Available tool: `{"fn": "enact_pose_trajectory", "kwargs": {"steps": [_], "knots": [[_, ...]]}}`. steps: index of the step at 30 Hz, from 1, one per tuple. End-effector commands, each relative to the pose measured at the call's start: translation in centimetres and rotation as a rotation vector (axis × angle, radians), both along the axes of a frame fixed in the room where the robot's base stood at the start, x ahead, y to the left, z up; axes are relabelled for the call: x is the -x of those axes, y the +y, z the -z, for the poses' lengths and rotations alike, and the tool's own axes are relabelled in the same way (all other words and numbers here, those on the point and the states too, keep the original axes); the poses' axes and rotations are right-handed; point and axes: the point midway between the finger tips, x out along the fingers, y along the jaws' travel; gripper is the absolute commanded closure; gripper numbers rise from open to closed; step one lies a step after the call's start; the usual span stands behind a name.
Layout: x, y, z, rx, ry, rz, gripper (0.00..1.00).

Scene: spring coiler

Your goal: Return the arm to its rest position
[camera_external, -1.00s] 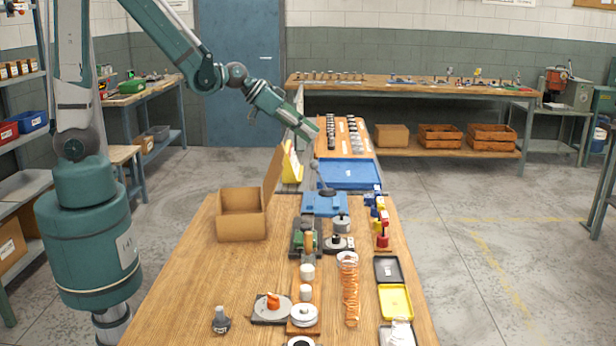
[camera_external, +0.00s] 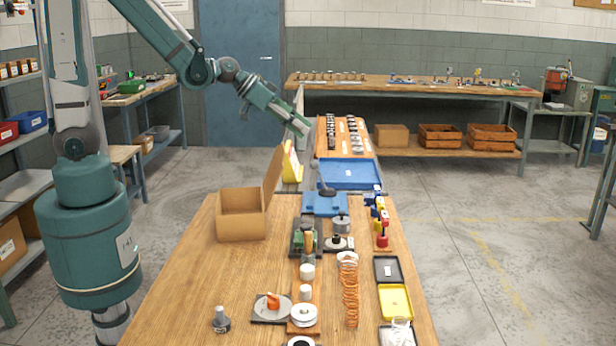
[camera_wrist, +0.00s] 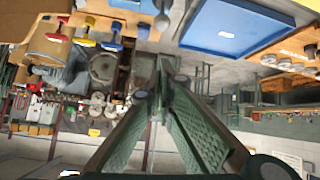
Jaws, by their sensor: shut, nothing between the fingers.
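My arm reaches from its green base at the left, over the back of the wooden bench. My gripper (camera_external: 304,126) is at its end, in the air above the far part of the bench and up and left of the blue tray (camera_external: 348,173). In the wrist view my gripper's fingers (camera_wrist: 162,72) meet at their tips with nothing between them. The blue tray also shows at the upper right of the wrist view (camera_wrist: 225,28). The gripper touches nothing that I can see.
An open cardboard box (camera_external: 241,227) stands on the left of the bench (camera_external: 190,290). A blue press with a lever (camera_external: 325,204), an orange spring (camera_external: 350,290) and small trays (camera_external: 395,301) lie on the right. The air left of the arm's tip is clear.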

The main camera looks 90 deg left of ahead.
Motion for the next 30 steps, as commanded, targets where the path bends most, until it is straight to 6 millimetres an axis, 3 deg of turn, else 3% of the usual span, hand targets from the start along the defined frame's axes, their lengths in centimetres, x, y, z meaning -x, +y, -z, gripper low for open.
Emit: {"fn": "enact_pose_trajectory", "kwargs": {"steps": [5,12,30], "knots": [[0.4,-1.0,-0.3,0.001,0.007,0.009,1.00],[1.8,-4.1,-1.5,0.001,0.035,0.032,1.00],[8.4,-13.0,-4.2,-0.009,0.127,0.098,1.00]]}}
